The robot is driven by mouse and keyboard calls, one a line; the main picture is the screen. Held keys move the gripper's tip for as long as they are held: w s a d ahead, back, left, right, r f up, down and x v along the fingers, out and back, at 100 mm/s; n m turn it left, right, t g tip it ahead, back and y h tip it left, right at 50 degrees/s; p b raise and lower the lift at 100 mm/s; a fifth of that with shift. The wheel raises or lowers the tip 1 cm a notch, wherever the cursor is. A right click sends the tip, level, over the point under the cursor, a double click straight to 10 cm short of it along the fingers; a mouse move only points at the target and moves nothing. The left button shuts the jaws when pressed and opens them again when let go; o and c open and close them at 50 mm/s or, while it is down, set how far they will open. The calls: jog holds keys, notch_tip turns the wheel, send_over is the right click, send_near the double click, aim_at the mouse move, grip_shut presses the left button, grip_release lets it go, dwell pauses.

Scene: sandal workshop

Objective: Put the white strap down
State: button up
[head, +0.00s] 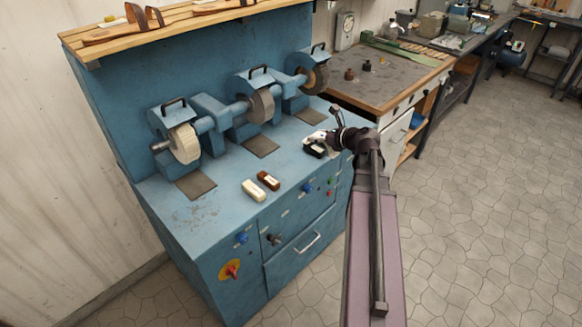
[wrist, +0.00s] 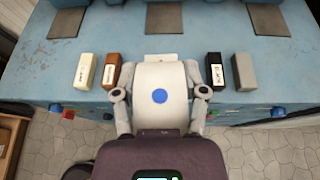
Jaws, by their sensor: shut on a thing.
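In the wrist view my gripper (wrist: 160,70) has its two grey fingers on either side of a broad white piece with a blue dot, which I take for the white strap (wrist: 158,78). It is held over the front part of the blue bench top. A small pale edge with a faint mark shows just beyond it; I cannot tell whether it belongs to the strap. In the head view my gripper (head: 318,142) is low over the bench's right front part, and the strap cannot be told apart from the fingers there.
The blue bench (head: 225,190) carries grinding wheels along its back. A white bar (wrist: 84,70) and a brown bar (wrist: 110,71) lie left of my gripper; a black bar (wrist: 214,70) and a grey bar (wrist: 243,70) lie right. Dark pads (wrist: 164,18) lie behind; bare bench surface lies between.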

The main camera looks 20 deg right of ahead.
jog(key=d+f+b, duration=0.7)
jog(key=f+b, duration=0.4)
jog(key=shift+d+m+h, duration=0.3)
jog(key=shift+d+h, duration=0.1)
jog(key=shift+w+f, duration=0.1)
jog(key=w+a, duration=0.2)
jog(key=w, duration=0.2)
jog(key=w+a+f+b, duration=0.1)
jog(key=w+a, duration=0.1)
jog(key=w, duration=0.2)
jog(key=w+a, duration=0.2)
jog(key=w, duration=0.3)
jog(key=shift+a+f, duration=0.15)
jog(key=shift+a, duration=0.25)
jog(key=shift+w+a+f, duration=0.1)
jog(key=shift+w+a, duration=0.15)
jog(key=shift+w, duration=0.25)
notch_tip(320, 180, down, 4)
jog(key=b, duration=0.4)
jog(key=shift+r, duration=0.25)
jog(key=shift+f, duration=0.15)
jog(key=o, duration=0.8)
